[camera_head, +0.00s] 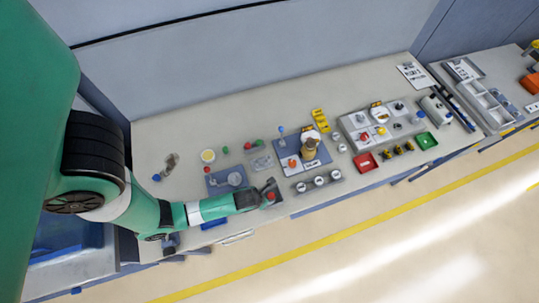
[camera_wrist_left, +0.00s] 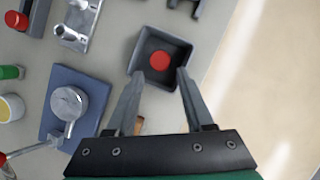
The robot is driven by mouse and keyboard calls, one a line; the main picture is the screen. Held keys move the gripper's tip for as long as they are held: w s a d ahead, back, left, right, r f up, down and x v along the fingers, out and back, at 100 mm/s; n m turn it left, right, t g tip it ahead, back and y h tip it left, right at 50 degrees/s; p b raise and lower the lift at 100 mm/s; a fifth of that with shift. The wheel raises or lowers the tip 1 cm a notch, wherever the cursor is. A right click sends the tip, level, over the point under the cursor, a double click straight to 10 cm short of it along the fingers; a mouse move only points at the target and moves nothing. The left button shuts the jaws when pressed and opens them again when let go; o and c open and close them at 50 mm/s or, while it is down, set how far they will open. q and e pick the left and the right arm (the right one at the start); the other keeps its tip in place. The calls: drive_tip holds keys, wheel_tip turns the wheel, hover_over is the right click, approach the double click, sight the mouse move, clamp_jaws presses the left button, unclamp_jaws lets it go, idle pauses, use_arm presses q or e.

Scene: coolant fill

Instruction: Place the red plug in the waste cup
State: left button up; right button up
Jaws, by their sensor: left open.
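The red plug (camera_wrist_left: 160,61) lies inside a dark grey square cup (camera_wrist_left: 143,57), which looks like the waste cup, near the table edge. My left gripper (camera_wrist_left: 158,77) is open. Its two fingers point at the near side of the cup, with the plug just beyond and between their tips, and nothing is held. In the head view my left gripper (camera_head: 262,197) is low over the front of the bench, beside the cup. My right gripper is not in view.
A blue plate (camera_wrist_left: 52,112) with a round metal fitting (camera_wrist_left: 69,103) stands left of the fingers. A green-capped part (camera_wrist_left: 10,72), a white cup with yellow contents (camera_wrist_left: 10,108) and another red piece (camera_wrist_left: 16,21) are further left. The table edge drops to floor on the right.

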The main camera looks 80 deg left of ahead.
use_arm(q)
drive_tip(key=p+v, duration=0.4)
drive_tip(key=v, duration=0.2)
drive_tip(key=shift+r, duration=0.15)
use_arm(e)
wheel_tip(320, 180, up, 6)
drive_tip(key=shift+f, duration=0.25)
